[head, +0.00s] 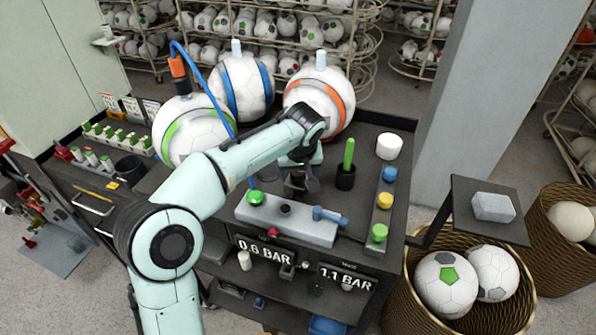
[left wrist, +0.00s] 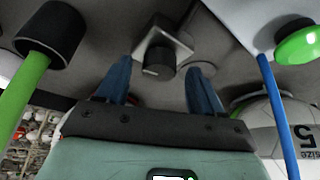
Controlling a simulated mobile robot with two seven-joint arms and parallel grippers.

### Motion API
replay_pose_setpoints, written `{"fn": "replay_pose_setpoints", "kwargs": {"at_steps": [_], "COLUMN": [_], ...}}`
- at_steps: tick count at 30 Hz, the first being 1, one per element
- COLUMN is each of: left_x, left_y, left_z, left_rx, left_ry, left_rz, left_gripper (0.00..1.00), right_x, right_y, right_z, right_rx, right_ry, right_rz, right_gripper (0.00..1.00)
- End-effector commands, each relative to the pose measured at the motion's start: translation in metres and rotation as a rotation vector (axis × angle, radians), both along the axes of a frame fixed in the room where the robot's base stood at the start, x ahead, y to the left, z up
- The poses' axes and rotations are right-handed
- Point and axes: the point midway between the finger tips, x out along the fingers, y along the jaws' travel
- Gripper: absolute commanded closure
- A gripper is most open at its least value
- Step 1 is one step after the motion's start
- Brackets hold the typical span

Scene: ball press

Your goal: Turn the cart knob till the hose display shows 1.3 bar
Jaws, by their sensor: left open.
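The dark round knob (left wrist: 159,62) on a square grey plate shows in the left wrist view, between the two blue fingers of my left gripper (left wrist: 158,72). The fingers are apart, with gaps on both sides of the knob. In the head view my left gripper (head: 301,180) is over the cart top, behind the grey block; its wrist partly hides the knob area. Two displays on the cart front read 0.6 BAR (head: 265,249) and 1.1 BAR (head: 346,277). I cannot read which is the hose display. A blue hose (head: 208,84) loops over the green-striped ball (head: 190,130).
A grey block (head: 287,219) with a green button stands in front of the gripper. A green stick in a black cup (head: 345,176), a white roll (head: 389,146) and a coloured-button strip (head: 383,213) are to the right. Blue- and orange-striped balls stand behind.

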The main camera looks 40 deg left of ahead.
Motion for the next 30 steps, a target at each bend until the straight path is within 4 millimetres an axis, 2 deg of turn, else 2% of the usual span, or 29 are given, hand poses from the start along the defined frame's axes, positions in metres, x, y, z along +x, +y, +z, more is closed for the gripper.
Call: {"fn": "replay_pose_setpoints", "kwargs": {"at_steps": [11,16,17,30], "left_x": [0.0019,0.0018,0.0018,0.0012], "left_y": [0.0020,0.0019,0.0019,0.0022], "left_z": [-0.0059,-0.0058,-0.0057,-0.0055], "left_rx": [0.000,-0.001,-0.001,0.000], "left_ry": [-0.001,-0.001,-0.001,-0.001], "left_rz": [0.000,0.000,0.000,-0.082], "left_gripper": [0.33,0.85,0.89,0.89], "right_x": [-0.0001,-0.0001,-0.0001,-0.0004], "right_y": [0.0000,0.0000,0.0000,0.0000], "right_z": [-0.0003,-0.0003,-0.0003,-0.0007], "right_rx": [0.000,0.000,0.000,0.000], "right_ry": [0.000,0.000,0.000,0.000], "right_rz": [0.000,0.000,0.000,0.000], "right_gripper": [0.57,0.57,0.57,0.57]}}
